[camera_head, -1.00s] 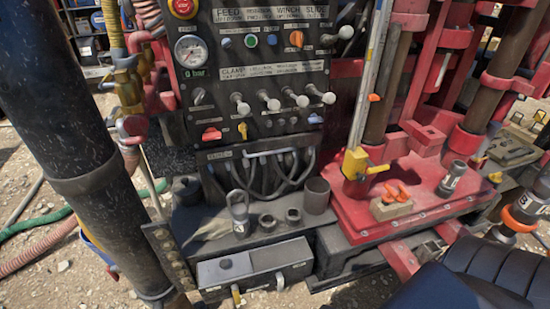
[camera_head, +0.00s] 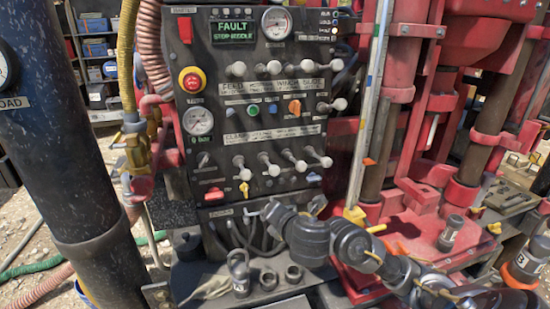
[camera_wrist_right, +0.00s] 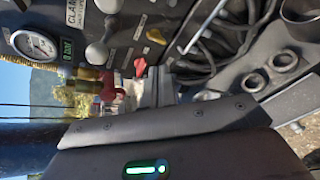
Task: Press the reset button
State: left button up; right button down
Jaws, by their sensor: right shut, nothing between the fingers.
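The control panel (camera_head: 265,130) faces me in the head view. A red mushroom button (camera_head: 190,80) sits at the upper left. My right gripper (camera_head: 270,212) is in front of the panel's lower edge, well below the buttons. In the right wrist view its fingers (camera_wrist_right: 160,82) are shut and empty, near a red switch (camera_wrist_right: 140,66). My left gripper is out of view.
A display (camera_head: 233,30) reads FAULT. Several levers with pale knobs (camera_head: 290,68) stick out above the buttons, and another row (camera_head: 285,160) below. A dark pipe (camera_head: 75,170) stands at left and a red rig frame (camera_head: 430,170) at right. Space before the buttons is clear.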

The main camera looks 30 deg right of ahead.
jog(key=w+d+r+n+t+h, duration=0.1)
jog(key=d+r+n+t, duration=0.1)
jog(key=r, duration=0.7)
jog(key=w+d+r+n+t+h, duration=0.1)
jog(key=w+d+r+n+h, duration=0.1)
jog(key=d+r+n, duration=0.3)
notch_tip(320, 180, up, 4)
jog(key=shift+d+n+t, duration=0.25)
jog(key=shift+n+t, duration=0.15)
jog(key=shift+n, duration=0.5)
jog(key=shift+w, duration=0.1)
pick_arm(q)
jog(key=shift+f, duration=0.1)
